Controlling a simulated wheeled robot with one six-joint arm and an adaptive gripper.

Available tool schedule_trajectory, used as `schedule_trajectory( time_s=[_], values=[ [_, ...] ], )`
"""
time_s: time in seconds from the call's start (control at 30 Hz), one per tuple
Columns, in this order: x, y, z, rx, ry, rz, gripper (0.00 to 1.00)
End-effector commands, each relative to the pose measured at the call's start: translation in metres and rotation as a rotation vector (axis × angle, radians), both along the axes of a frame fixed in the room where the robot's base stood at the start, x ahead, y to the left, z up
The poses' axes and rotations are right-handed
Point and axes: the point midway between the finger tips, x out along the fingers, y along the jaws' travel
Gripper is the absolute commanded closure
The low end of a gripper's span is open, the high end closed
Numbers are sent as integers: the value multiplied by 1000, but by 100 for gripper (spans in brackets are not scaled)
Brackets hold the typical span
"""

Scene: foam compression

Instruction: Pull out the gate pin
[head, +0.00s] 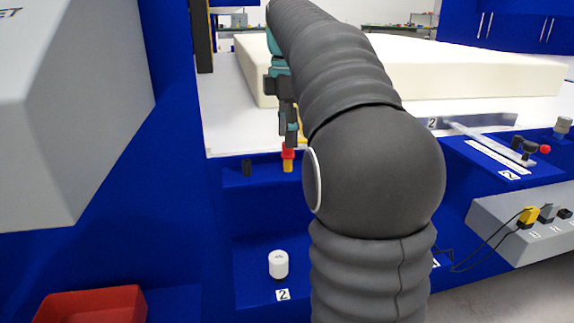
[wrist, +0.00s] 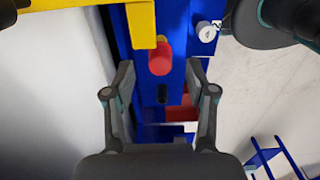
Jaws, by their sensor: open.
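The gate pin has a red knob (head: 288,152) on a yellow stem, standing on a blue ledge left of my arm in the head view. In the wrist view the red knob (wrist: 160,60) shows just beyond and between my fingertips, beside a yellow bar (wrist: 141,24). My gripper (head: 290,135) points down close above the knob, and my forearm partly hides that area. In the wrist view my gripper (wrist: 159,72) is open, with a finger on each side and nothing held. I cannot tell whether the fingers touch the knob.
A short black peg (head: 247,168) stands left of the pin. A large cream foam block (head: 470,68) lies on the white table (head: 225,125) behind. A white knob (head: 278,264), a red bin (head: 90,305) and a grey housing (head: 70,110) are nearby.

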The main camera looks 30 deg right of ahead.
Motion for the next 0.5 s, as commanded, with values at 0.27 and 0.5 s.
schedule_trajectory(
  time_s=[0.27, 0.5],
  values=[
    [0, 0, -28, 0, 0, 0, 44],
    [0, 0, -29, 0, -1, 0, 44]
  ],
)
